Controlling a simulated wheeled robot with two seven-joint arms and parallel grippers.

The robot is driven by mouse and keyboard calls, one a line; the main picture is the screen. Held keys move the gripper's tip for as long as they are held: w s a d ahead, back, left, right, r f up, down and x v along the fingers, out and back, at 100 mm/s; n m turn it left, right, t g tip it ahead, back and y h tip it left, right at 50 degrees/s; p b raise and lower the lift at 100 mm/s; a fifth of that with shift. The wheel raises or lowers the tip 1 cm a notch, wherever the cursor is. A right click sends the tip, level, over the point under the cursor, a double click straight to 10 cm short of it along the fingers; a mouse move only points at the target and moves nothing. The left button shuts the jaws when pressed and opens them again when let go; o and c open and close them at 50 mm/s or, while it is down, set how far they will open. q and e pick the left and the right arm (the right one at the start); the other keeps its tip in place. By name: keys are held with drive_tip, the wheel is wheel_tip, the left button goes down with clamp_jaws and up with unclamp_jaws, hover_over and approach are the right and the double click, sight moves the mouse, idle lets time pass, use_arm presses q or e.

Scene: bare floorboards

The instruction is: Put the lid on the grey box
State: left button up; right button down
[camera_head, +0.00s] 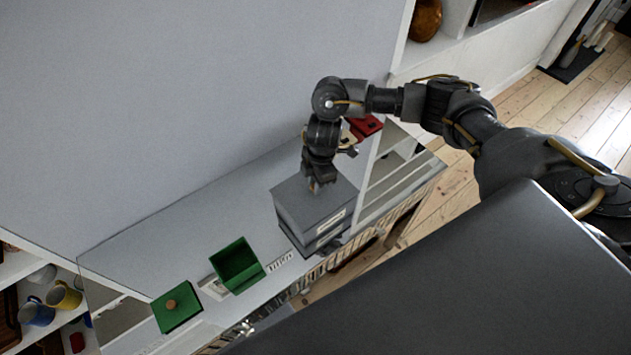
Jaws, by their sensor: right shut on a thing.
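The grey box (300,229) stands on the pale shelf top, with a white label on its front side. Its grey lid (290,193) is over the top of the box. I cannot tell whether the lid rests fully on the rim or sits slightly above it. My right gripper (319,186) points down at the middle of the lid and is shut on it; the fingers hide the part they grip. My left gripper is not in view.
An open green box (238,266) and a green lid with a round brown knob (178,308) are to the left on the shelf top (150,262). A red object (366,126) lies behind my right gripper. Mugs (64,296) stand on lower-left shelves. A grey wall rises behind.

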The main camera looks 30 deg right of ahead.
drive_tip(key=shift+p, duration=0.55)
idle(0.7)
drive_tip(key=shift+f, duration=0.4)
idle(0.7)
drive_tip(key=c, duration=0.7)
unclamp_jaws()
drive_tip(key=shift+o, duration=0.2)
wheel_tip(320, 180, up, 2)
drive_tip(key=shift+r+p, duration=0.25)
drive_tip(key=shift+p, duration=0.95)
drive_tip(key=shift+r, duration=2.25)
